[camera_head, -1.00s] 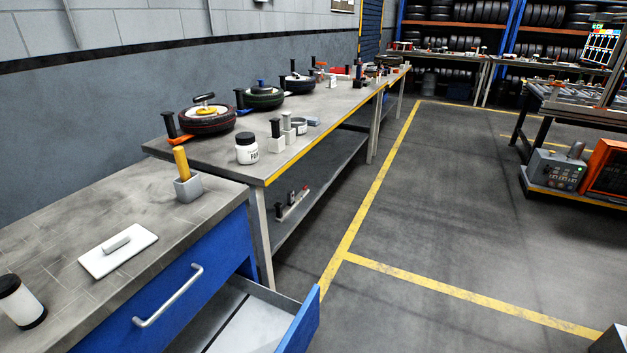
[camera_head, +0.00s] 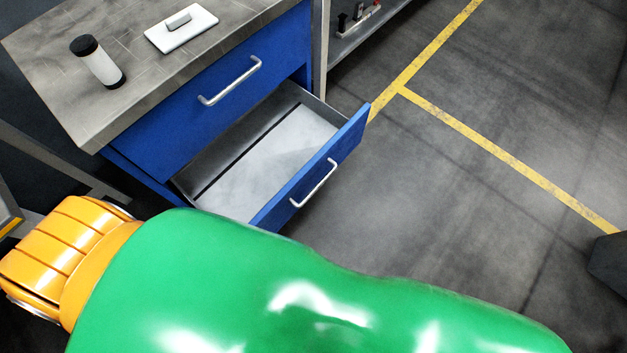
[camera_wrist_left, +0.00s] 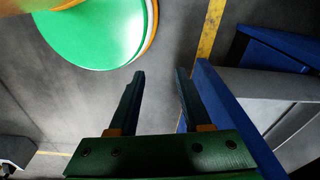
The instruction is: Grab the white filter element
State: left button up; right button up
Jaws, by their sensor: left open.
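Dark floor lies behind the fingers, with the open drawer (camera_wrist_left: 212,95) close to the right finger. In the head view a green and orange arm of mine fills the bottom; no fingers show there. My right gripper is not in view.
A white plate with a raised grip (camera_head: 181,27) lies on the worktop right of the filter element. Below the worktop, a blue drawer (camera_head: 322,172) stands pulled out and empty.

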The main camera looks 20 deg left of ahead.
aim_at(86, 48)
jog(key=u, duration=1.9)
